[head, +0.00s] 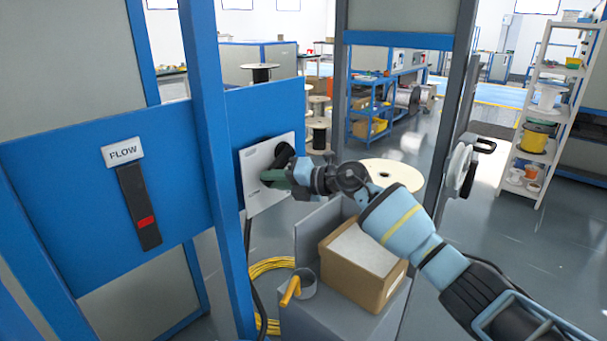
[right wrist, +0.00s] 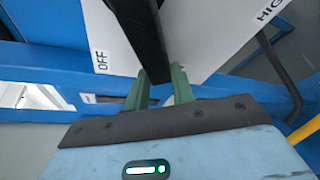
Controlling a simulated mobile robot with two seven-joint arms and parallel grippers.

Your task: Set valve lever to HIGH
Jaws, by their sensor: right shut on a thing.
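The white valve plate (head: 254,162) is on the blue panel in the head view. The black valve lever (head: 285,152) stands out from it; in the right wrist view the lever (right wrist: 138,38) runs down between the green fingers. My right gripper (right wrist: 160,88) is shut on the lever; in the head view its fingers (head: 274,177) are at the plate. In the wrist view an OFF label (right wrist: 101,62) is left of the lever and a partly cut-off HIGH label (right wrist: 272,10) is at upper right. The lever's exact setting is hard to tell. My left gripper is out of view.
A FLOW sign (head: 122,152) sits above a dark gauge strip with a red mark (head: 145,222) on the blue panel. A blue post (head: 208,120) stands left of the valve plate. A cardboard box (head: 350,285) and a yellow-handled tool (head: 290,291) are below my arm.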

